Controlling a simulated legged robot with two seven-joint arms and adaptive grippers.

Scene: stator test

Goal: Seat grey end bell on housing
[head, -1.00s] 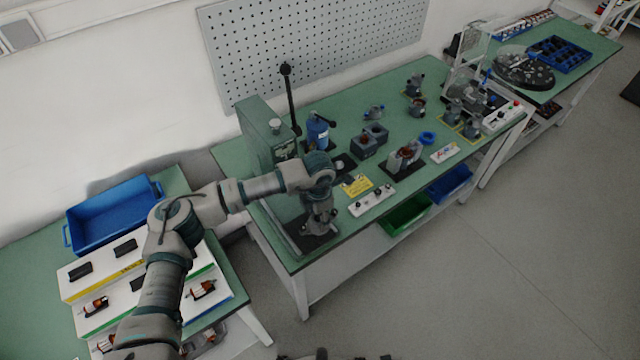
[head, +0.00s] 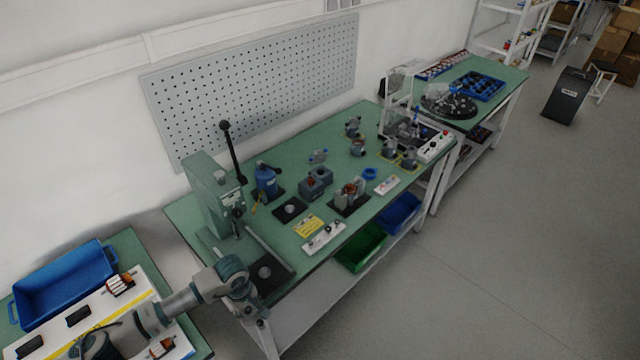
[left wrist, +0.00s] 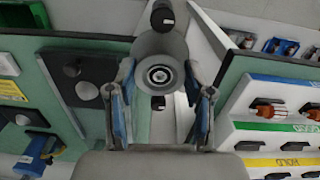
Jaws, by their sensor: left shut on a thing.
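My left gripper (head: 262,324) is low at the bench's front-left corner in the head view. In the left wrist view its two fingers (left wrist: 162,112) are closed on the sides of a round grey part with a ringed centre (left wrist: 158,75), which looks like the grey end bell. In the head view the held part is small and mostly hidden. Grey parts with a reddish-brown middle (head: 350,190) stand on a dark mat on the bench; I cannot tell whether the housing is among them. My right gripper is not in view.
A green lever press (head: 213,195) stands at the bench's left end. A dark plate with a round grey piece (head: 264,272) lies before it. A blue crate (head: 65,285) is left.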

